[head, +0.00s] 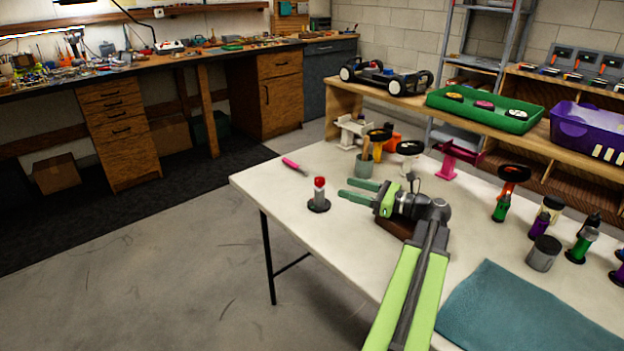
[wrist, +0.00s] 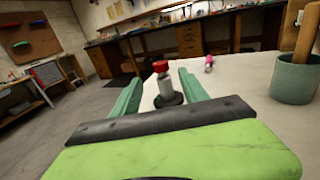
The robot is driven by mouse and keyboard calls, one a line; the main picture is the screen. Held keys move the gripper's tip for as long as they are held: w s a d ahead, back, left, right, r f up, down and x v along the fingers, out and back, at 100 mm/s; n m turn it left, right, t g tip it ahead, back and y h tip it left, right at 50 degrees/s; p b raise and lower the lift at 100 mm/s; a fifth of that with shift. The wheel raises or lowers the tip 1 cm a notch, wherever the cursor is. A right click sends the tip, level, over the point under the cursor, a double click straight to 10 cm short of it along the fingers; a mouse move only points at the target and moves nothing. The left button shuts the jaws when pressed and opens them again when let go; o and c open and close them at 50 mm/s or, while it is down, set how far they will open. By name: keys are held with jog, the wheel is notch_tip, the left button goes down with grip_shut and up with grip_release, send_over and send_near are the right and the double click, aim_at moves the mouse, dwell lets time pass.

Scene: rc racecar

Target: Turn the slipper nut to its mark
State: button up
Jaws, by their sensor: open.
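The slipper nut appears to be the red cap (head: 319,183) on a grey post with a round black base (head: 318,205), standing upright near the table's left edge. In the wrist view the red cap (wrist: 160,67) shows ahead of my gripper, between the lines of its two fingers. My gripper (head: 354,190) has green fingers, is open and empty, and lies to the right of the post, apart from it and pointing towards it. The fingers (wrist: 157,88) also show in the wrist view. A mark on the nut is too small to make out.
A pink-handled tool (head: 294,164) lies behind the post. A green cup (head: 364,165) with a wooden handle stands behind my gripper. Stands with wheels, a grey canister (head: 543,253) and a teal cloth (head: 520,315) occupy the right. The table's left edge is close to the post.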

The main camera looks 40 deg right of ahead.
aim_at(315, 179)
jog(key=x, duration=1.3)
jog(key=shift+w+a, duration=0.1)
jog(key=shift+w, duration=0.15)
grip_shut()
